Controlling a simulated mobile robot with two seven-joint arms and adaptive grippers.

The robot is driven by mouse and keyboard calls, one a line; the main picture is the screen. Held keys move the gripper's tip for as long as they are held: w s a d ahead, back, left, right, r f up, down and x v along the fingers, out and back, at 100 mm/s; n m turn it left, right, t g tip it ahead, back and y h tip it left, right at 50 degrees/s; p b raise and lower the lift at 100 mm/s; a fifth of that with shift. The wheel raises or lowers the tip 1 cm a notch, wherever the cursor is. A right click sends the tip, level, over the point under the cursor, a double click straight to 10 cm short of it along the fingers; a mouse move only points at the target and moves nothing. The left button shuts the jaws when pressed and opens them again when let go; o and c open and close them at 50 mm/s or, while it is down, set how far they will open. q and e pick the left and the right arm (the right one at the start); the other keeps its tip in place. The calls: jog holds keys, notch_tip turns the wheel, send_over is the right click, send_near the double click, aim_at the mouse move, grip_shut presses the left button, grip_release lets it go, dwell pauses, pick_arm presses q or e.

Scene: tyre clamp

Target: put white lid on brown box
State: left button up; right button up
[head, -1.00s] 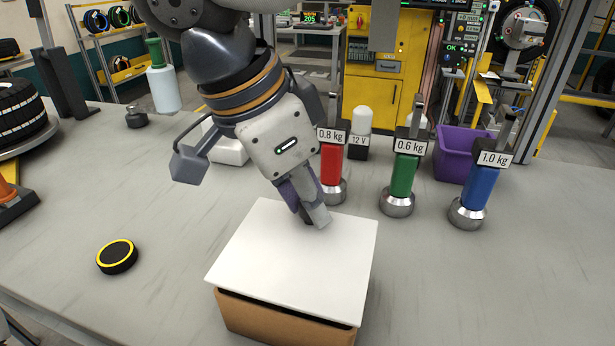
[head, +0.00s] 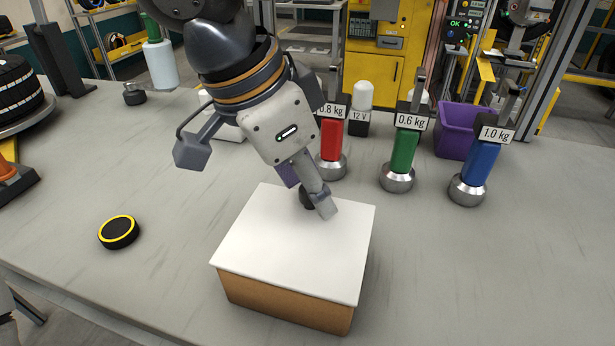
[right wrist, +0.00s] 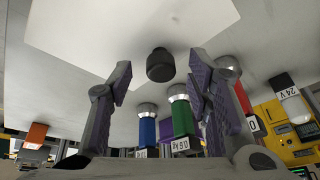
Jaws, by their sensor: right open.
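The white lid (head: 290,243) lies flat on top of the brown box (head: 285,303), its edges close to the box's edges. A black knob (right wrist: 160,65) stands on the lid; in the head view it is partly hidden by my fingers. My right gripper (head: 308,194) is at the lid's far side, above it. In the right wrist view its fingers are spread on either side of the knob, with clear gaps, holding nothing. The lid (right wrist: 100,38) fills the upper part of that view. My left gripper is not in view.
Behind the box stand red (head: 331,140), green (head: 404,160) and blue (head: 480,165) weighted handles. A purple bin (head: 455,130) is behind them. A black and yellow disc (head: 119,232) lies to the left.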

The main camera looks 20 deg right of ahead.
jog(key=v, duration=1.2)
